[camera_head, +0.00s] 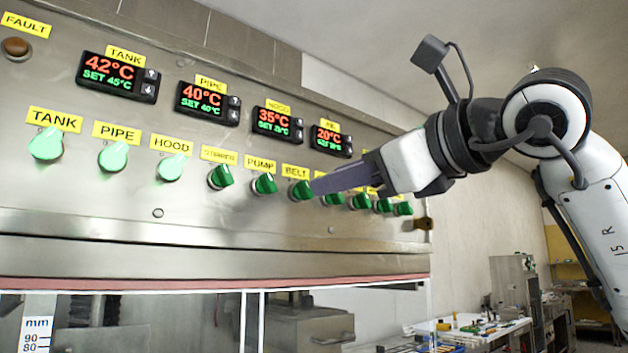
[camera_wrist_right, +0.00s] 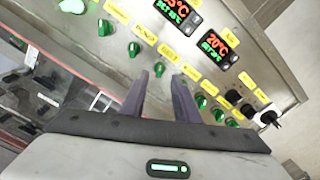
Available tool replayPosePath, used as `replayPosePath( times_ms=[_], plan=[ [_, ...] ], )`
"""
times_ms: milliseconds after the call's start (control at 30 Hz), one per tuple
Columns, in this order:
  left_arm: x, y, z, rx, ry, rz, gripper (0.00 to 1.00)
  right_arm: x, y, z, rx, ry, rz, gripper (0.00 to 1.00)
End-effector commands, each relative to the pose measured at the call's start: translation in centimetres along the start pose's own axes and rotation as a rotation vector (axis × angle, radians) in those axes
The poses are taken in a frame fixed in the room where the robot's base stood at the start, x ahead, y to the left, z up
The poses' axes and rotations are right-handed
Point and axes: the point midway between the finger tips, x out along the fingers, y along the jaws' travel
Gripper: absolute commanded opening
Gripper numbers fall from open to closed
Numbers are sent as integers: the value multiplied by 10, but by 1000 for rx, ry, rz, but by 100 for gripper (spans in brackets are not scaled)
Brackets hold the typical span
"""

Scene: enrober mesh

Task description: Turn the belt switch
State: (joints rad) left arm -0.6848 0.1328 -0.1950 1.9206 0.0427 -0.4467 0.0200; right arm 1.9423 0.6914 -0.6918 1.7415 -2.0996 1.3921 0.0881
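The belt switch (camera_head: 301,190) is a green knob below a yellow BELT label (camera_head: 296,170) on the steel panel. My right gripper (camera_head: 315,187) reaches in from the right, its fingertips at the right side of this knob in the head view. In the right wrist view the belt switch (camera_wrist_right: 158,69) shows between the two spread fingertips of my right gripper (camera_wrist_right: 161,76). The fingers are open, with a gap on both sides of the knob. I cannot tell whether the tips reach past its front face. My left gripper is not in view.
The pump knob (camera_head: 264,184) sits just left of the belt switch, and another green knob (camera_head: 333,198) just right, close to my fingers. Lit tank, pipe and hood knobs are further left. Temperature displays (camera_head: 207,101) run above. A cluttered bench (camera_head: 470,328) stands behind right.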

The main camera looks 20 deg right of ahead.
Motion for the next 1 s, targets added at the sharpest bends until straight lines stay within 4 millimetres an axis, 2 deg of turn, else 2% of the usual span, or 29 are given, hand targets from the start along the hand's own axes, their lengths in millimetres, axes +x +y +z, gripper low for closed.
replayPosePath(
  times_ms=[100,300,467,700,867,900,1000],
  plan=[
    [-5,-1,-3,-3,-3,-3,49,24,0,2,1,2,3,28],
    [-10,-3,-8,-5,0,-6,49,51,0,1,2,1,2,28],
    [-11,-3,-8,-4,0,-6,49,59,0,0,1,-1,2,28],
    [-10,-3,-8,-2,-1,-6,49,60,1,0,1,-2,2,28],
    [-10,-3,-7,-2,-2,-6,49,59,1,0,1,-2,2,3],
    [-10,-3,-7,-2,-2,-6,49,59,1,0,1,-2,2,0],
    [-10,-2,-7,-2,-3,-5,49,59,1,0,2,-2,2,0]
  ],
)
